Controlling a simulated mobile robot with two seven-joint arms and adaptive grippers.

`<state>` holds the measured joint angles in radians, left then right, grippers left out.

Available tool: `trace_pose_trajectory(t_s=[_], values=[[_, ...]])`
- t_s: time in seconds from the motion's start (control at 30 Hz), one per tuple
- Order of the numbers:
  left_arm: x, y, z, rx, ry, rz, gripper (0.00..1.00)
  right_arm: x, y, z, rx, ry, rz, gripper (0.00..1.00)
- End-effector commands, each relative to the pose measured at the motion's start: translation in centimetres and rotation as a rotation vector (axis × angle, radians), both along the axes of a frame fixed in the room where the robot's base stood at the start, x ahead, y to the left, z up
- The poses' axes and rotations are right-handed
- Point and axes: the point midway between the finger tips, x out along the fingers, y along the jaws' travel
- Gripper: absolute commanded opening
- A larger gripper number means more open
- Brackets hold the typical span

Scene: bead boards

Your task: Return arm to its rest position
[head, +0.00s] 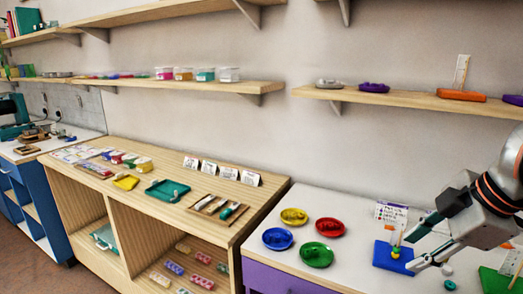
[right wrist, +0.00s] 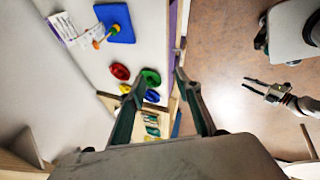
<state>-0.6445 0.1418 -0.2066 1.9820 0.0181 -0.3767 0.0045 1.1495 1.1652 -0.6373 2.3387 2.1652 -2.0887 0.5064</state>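My right gripper (head: 410,256) is at the right of the head view, beside the blue bead board (head: 393,257) and above the white table. In the right wrist view its two fingers (right wrist: 160,82) are spread, with nothing held between them. The blue board, which also shows in the right wrist view (right wrist: 120,25), has an upright peg with orange and yellow beads. My left gripper (right wrist: 250,86) shows only in the right wrist view, at the right over the brown floor. Its fingers look parted and empty.
Yellow (head: 294,217), blue (head: 277,239), red (head: 330,227) and green (head: 316,254) dishes stand on the white table left of the board. A green board (head: 497,282) lies at the right edge. A wooden shelf unit (head: 215,185) stands left. Wall shelves (head: 410,98) hang above.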

Motion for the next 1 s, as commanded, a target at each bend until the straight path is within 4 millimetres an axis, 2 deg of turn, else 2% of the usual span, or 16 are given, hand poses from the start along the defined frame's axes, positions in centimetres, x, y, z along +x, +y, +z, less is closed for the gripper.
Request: trace_pose_trajectory(t_s=[0.3, 0.5, 0.6, 0.8, 1.0], values=[[0.4, -0.2, 0.3, -0.005, -0.009, 0.001, 0.28, 3.0, 4.9, -6.9, 0.048, -0.076, 0.046, 0.34], [0.2, -0.2, 0.2, -0.004, -0.004, 0.001, 0.28, 4.1, 8.2, -11.9, 0.113, -0.148, 0.023, 0.34], [0.2, -0.2, 0.2, -0.004, -0.004, 0.001, 0.28, 4.2, 9.1, -14.3, 0.143, -0.181, -0.012, 0.34], [0.2, -0.1, 0.1, -0.003, -0.002, 0.001, 0.28, 3.3, 9.5, -19.0, 0.176, -0.233, -0.125, 0.34], [0.2, -0.1, 0.1, -0.002, -0.003, 0.000, 0.28, 0.8, 7.4, -23.8, 0.150, -0.260, -0.287, 0.34]])
